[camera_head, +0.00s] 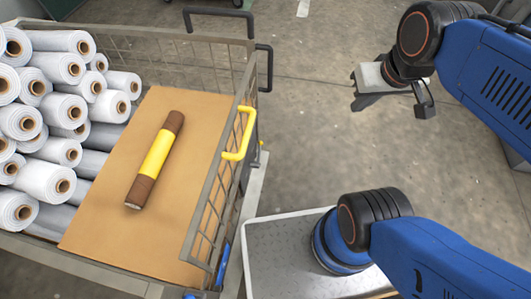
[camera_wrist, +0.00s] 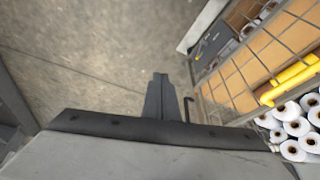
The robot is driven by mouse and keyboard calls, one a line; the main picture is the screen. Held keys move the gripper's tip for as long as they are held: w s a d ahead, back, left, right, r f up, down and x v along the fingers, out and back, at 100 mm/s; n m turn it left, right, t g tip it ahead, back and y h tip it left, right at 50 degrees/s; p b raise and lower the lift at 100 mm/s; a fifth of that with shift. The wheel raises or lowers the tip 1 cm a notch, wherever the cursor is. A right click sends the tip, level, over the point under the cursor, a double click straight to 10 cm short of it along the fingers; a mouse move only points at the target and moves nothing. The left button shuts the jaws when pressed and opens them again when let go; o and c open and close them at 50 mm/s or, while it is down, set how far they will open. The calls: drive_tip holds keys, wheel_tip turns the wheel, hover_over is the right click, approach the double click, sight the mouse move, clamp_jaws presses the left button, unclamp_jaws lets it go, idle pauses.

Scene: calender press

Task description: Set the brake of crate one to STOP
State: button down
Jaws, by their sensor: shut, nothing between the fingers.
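A grey wire-mesh crate (camera_head: 213,200) fills the left of the head view and also shows at the right of the wrist view (camera_wrist: 232,90). A yellow handle (camera_head: 243,135) is on its right side. A blue part (camera_head: 223,266) sits low on that side; I cannot tell whether it is the brake. No STOP marking is readable. My gripper (camera_head: 355,92) is shut and empty, above the floor to the right of the crate and apart from it. Its fingers (camera_wrist: 160,95) are together in the wrist view.
White film rolls (camera_head: 45,125) are stacked in the crate's left part. A brown sheet (camera_head: 105,200) carries a brown-and-yellow roll (camera_head: 155,160). Black bar handles (camera_head: 218,12) stick out at the crate's far end. Open concrete floor (camera_head: 320,110) lies right of the crate.

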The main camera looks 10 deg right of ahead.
drive_tip(key=w+a+f+m+g+y, duration=0.3)
drive_tip(key=w+f+m+g+y, duration=0.25)
drive_tip(key=w+f, duration=0.5)
drive_tip(key=w+a+f+m+g+y, duration=0.2)
drive_tip(key=w+f+m+g+y, duration=0.2)
drive_tip(key=w+f+g, duration=0.45)
drive_tip(key=w+f+m+t+y, duration=0.1)
drive_tip(key=f+m+t+y, duration=0.2)
drive_tip(key=f, duration=1.4)
drive_tip(key=w+f+m+t+y, duration=0.2)
drive_tip(key=f+m+t+y, duration=0.2)
drive_tip(key=f+m+y, duration=0.5)
wheel_tip(320, 180, down, 8)
drive_tip(key=shift+w+f+m, duration=0.15)
drive_tip(key=shift+w+m, duration=0.15)
drive_tip(key=shift+m, duration=0.65)
drive_tip(key=shift+d, duration=0.1)
drive_tip(key=x, duration=1.4)
drive_tip(key=shift+r, duration=0.2)
